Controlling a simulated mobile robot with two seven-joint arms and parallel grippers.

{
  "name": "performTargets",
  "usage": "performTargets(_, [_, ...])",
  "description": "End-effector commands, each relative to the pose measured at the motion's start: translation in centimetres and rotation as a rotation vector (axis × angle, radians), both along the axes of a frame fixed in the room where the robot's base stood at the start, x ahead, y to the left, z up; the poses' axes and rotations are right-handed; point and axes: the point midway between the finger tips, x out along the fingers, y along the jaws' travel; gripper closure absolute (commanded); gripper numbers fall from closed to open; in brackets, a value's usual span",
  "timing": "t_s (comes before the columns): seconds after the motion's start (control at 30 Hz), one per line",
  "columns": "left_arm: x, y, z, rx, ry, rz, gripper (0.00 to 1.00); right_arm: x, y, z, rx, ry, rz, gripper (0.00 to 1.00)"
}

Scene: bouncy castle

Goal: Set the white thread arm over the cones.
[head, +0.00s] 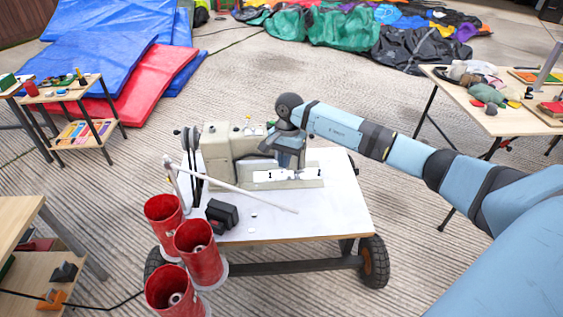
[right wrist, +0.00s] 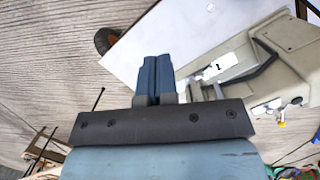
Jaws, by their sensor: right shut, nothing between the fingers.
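The white thread arm (head: 240,189) is a thin rod. It runs from a post at the cart's left edge down to the right, across the white table top and in front of the sewing machine (head: 232,150). Several red cones (head: 199,252) stand at the cart's front left corner, to the left of the rod, with their open tops showing. My right gripper (head: 288,158) is above the machine, behind the rod and apart from it. In the right wrist view its fingers (right wrist: 158,78) are together and empty. My left gripper is not in view.
The machine stands on a wheeled cart (head: 325,220). A small black box (head: 222,214) sits near the rod. Side tables stand at left and right (head: 500,118). Blue and red mats (head: 145,80) lie behind.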

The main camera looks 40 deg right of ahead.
Motion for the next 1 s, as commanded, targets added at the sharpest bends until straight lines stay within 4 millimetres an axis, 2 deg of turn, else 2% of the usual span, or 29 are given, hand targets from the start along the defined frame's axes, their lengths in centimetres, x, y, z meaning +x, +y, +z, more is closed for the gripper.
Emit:
performTargets(0.1, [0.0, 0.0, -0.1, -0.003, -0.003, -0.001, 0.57, -0.4, 0.6, -2.9, 0.003, 0.005, -0.001, 1.00])
performTargets(0.33, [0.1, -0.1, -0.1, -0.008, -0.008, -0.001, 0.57, -0.8, 1.4, -7.6, 0.004, 0.004, -0.003, 1.00])
performTargets(0.4, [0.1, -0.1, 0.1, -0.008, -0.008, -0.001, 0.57, -1.3, 2.5, -7.8, 0.006, 0.001, 0.001, 1.00])
performTargets(0.6, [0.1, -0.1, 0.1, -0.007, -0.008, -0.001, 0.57, -2.2, 4.0, -8.7, 0.004, 0.000, -0.001, 1.00])
performTargets(1.0, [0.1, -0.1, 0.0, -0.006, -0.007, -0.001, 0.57, -2.4, 4.4, -8.8, 0.003, -0.001, -0.003, 1.00])
